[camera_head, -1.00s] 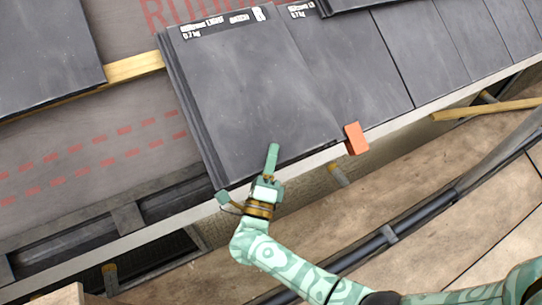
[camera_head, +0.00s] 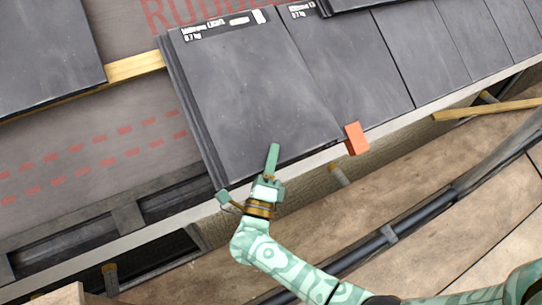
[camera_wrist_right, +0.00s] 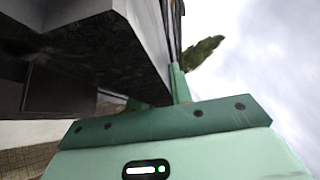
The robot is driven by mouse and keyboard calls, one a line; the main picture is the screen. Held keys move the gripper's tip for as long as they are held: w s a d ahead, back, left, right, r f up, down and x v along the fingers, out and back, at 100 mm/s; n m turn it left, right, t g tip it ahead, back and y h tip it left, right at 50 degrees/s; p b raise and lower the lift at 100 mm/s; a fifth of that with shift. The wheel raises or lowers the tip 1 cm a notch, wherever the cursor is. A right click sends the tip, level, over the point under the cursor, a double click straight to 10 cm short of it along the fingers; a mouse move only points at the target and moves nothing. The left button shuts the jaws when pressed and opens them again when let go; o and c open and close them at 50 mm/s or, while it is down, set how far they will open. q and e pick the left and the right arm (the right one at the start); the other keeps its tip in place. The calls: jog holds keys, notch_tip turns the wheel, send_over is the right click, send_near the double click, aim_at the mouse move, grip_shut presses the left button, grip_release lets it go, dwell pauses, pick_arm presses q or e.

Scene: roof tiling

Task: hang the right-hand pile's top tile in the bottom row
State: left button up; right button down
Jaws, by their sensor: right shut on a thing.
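A dark grey tile (camera_head: 250,95) with a white printed label along its top edge lies at the left end of the bottom row. Its right side meets the neighbouring tile (camera_head: 345,60); I cannot tell whether they interlock. Its left side shows several parallel ribs or layers. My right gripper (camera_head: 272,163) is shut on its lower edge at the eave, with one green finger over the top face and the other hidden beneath. In the right wrist view a green finger (camera_wrist_right: 180,86) stands against a dark slab, seen from below. My left gripper is not in view.
An orange block (camera_head: 355,138) sits at the eave by the tile's lower right corner. A wooden batten (camera_head: 135,67) and red-marked membrane (camera_head: 90,155) lie bare to the left. Another dark tile (camera_head: 45,50) is at upper left. Scaffold boards and a dark pipe run below.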

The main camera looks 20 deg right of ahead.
jog(key=shift+s, duration=0.1)
dwell(0.3)
jog(key=c, duration=1.2)
grip_release()
jog(key=shift+o, duration=0.2)
jog(key=shift+f, duration=0.1)
jog(key=shift+s+a, duration=0.1)
jog(key=shift+s, duration=0.05)
jog(key=v, duration=0.7)
jog(key=shift+s, duration=0.1)
